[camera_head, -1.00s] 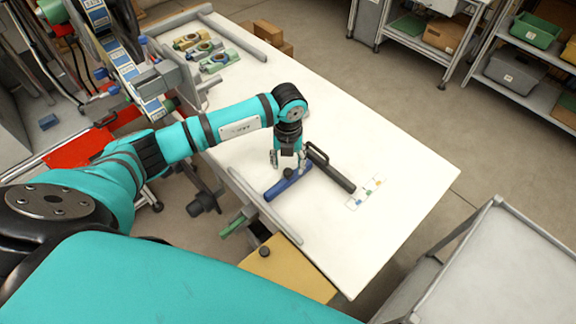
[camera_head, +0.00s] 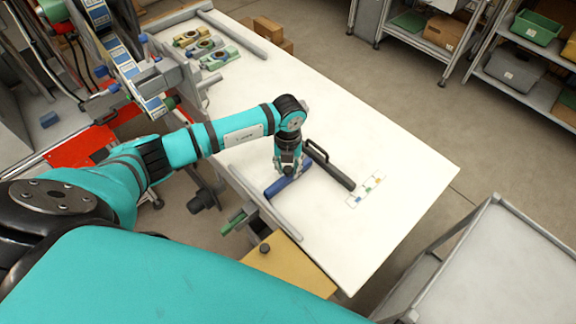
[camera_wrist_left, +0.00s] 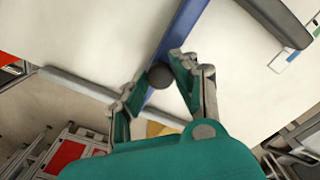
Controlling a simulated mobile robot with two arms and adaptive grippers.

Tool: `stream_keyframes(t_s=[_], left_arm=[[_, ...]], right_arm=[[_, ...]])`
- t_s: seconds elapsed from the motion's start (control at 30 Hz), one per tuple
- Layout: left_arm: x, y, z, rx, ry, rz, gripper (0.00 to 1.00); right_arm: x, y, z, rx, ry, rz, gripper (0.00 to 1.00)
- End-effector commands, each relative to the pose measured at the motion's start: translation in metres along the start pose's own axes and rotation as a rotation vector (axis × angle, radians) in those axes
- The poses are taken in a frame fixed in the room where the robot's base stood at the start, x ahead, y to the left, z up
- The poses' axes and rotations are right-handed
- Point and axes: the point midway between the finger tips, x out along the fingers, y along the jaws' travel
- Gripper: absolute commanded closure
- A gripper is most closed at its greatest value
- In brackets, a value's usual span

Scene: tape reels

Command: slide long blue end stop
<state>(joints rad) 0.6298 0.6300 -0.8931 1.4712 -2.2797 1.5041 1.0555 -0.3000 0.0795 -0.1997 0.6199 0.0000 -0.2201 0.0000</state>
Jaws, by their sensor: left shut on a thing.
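The long blue end stop (camera_head: 274,190) lies on the white table near its left edge. It also shows in the left wrist view (camera_wrist_left: 184,37), running up from between my fingers, with a dark round knob (camera_wrist_left: 160,76) on it. My left gripper (camera_head: 287,172) is down at the blue end stop, its fingers (camera_wrist_left: 155,85) on either side of the knob and shut on it. The fingers hide part of the bar in the head view. My right gripper is not in view.
A black bar with a handle (camera_head: 330,169) lies just right of the blue end stop. A small marked strip (camera_head: 366,191) is beyond it. A grey rail (camera_head: 263,205) runs along the table's left edge. The table's right part (camera_head: 390,150) is clear.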

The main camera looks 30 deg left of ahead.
Motion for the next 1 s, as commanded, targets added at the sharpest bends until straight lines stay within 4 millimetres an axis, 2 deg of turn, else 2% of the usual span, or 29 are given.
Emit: stream_keyframes(t_s=[0.27, 0.47, 0.7, 0.73, 0.9, 1.0], left_arm=[[-0.001, 0.0, 0.001, 0.0, -0.001, -0.001, 1.0], [0.002, 0.012, 0.013, -0.002, -0.003, 0.001, 1.0], [-0.001, 0.012, 0.013, 0.0, -0.001, 0.0, 1.0], [-0.001, 0.012, 0.013, 0.0, -0.001, -0.001, 0.69], [-0.001, 0.012, 0.013, 0.0, -0.001, -0.001, 0.49], [-0.001, 0.012, 0.012, 0.0, -0.001, 0.0, 0.49]], right_arm=[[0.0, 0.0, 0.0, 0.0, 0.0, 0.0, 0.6], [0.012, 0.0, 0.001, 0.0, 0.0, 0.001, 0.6], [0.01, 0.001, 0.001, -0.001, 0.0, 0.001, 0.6], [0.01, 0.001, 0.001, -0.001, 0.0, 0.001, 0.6], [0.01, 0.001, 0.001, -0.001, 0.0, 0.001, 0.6], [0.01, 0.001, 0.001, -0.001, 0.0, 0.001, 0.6]])
